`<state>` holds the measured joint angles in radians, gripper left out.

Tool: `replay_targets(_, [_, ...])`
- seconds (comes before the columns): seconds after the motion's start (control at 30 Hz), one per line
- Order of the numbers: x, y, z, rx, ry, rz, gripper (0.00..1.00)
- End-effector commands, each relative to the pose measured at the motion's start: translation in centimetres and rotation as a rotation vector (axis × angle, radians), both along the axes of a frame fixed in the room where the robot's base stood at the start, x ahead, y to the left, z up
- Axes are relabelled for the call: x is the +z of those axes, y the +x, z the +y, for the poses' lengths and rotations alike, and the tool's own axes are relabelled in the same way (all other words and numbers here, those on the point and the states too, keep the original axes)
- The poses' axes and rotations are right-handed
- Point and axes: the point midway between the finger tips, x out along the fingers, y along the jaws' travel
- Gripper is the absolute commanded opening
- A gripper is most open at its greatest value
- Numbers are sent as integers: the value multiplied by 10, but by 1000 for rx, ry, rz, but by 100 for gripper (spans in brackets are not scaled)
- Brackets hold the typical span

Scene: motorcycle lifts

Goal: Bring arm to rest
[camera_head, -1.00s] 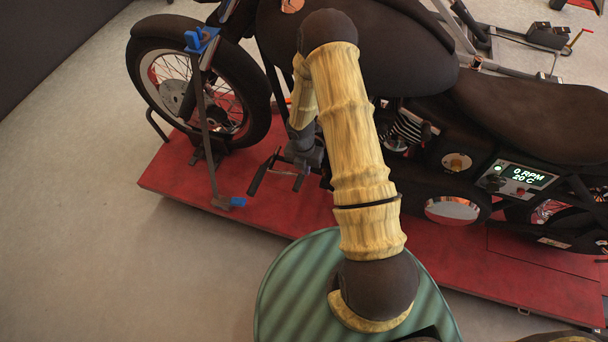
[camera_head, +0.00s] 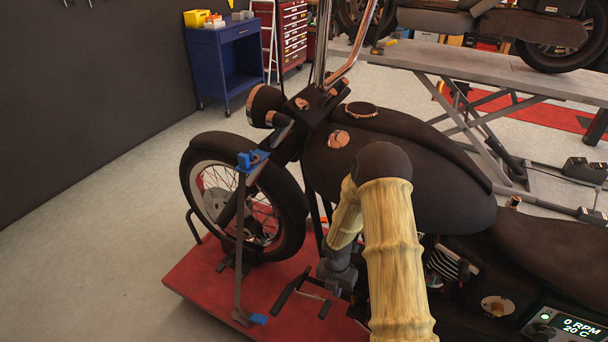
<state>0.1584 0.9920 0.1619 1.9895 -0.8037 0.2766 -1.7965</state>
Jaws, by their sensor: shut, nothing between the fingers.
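My arm rises in front of the black motorcycle (camera_head: 395,165), its bent elbow overlapping the fuel tank in the picture. The forearm hangs down behind the upper arm. My gripper (camera_head: 334,282) points down beside the motorcycle's near side, around the foot controls. It is shut and holds nothing. Its fingertips are small and hard to separate from the dark bars around them, so I cannot tell whether it touches the motorcycle.
The motorcycle stands on a red lift platform (camera_head: 207,282). A blue cart (camera_head: 222,62) and red tool chest (camera_head: 293,38) stand behind. A grey raised lift (camera_head: 500,75) is at back right. Floor at left is clear.

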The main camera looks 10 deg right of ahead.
Motion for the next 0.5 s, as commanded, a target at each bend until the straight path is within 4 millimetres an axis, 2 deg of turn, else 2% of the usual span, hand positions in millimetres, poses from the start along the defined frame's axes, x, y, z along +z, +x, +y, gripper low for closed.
replay_targets(0.17, [13,0,0,-48,-5,-9,0])
replay_targets(0.27, [39,-1,0,-159,-14,-28,0])
replay_targets(0.37, [77,-5,-1,-340,-24,-59,0])
replay_targets(0.5, [139,-15,0,-665,-26,-113,0])
